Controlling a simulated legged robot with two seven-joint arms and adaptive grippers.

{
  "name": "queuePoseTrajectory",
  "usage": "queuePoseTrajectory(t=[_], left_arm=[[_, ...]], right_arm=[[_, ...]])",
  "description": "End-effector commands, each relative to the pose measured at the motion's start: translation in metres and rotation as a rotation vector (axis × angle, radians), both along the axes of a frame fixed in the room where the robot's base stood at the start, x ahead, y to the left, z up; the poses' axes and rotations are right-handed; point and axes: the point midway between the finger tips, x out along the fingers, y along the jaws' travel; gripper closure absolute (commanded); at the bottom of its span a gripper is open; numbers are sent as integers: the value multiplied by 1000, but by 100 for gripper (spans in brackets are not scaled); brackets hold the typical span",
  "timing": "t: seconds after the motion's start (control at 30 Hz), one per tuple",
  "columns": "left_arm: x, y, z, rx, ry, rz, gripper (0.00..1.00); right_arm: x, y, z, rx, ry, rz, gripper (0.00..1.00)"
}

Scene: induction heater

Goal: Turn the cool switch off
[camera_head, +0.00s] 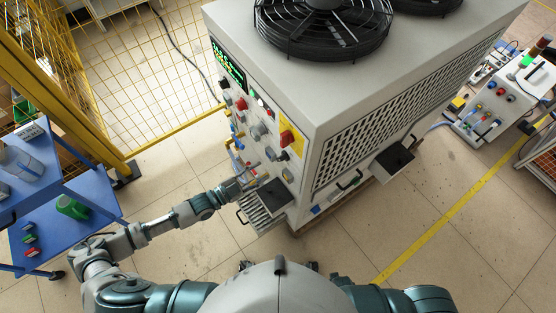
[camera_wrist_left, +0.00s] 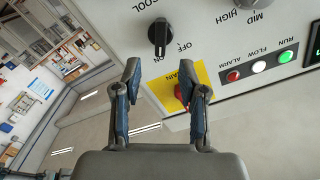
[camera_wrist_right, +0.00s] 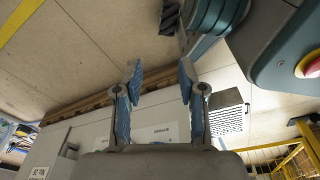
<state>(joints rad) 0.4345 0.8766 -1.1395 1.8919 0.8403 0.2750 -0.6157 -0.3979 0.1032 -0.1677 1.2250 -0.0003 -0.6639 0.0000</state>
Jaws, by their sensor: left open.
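The cool switch (camera_wrist_left: 158,35) is a black rotary knob on the heater's light grey panel in the left wrist view. COOL, OFF and ON labels surround it. Its handle stands nearly upright in the picture, its lower end towards ON. My left gripper (camera_wrist_left: 160,70) is open and empty; the knob shows beyond and slightly above the gap between its fingertips, apart from them. In the head view my left gripper (camera_head: 246,182) is beside the panel's lower part; I cannot single out the cool switch there. My right gripper (camera_wrist_right: 160,68) is open and empty.
The red main switch (camera_wrist_left: 181,92) on a yellow plate lies close to my left gripper's right finger. Indicator lights (camera_wrist_left: 259,66) sit further right. In the head view, the heater cabinet (camera_head: 300,80) has fans on top. A blue cart (camera_head: 62,240) stands left, near a yellow fence (camera_head: 165,140).

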Motion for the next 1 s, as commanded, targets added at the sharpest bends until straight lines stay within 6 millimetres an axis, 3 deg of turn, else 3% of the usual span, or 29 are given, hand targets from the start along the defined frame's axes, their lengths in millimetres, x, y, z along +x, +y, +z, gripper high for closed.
queuePoseTrajectory(t=[0.2,0.4,0.77,0.93,1.0], left_arm=[[28,-41,1,0,0,-1,58],[43,-64,0,5,0,0,58],[47,-65,-1,3,0,0,58],[46,-64,-1,2,0,0,96],[46,-65,-1,3,0,0,100]], right_arm=[[-2,12,-2,17,-4,5,60],[-4,18,-4,24,1,2,60],[2,1,-3,2,-7,4,60],[2,0,-3,0,-8,2,60],[2,3,-3,5,-8,2,60]])
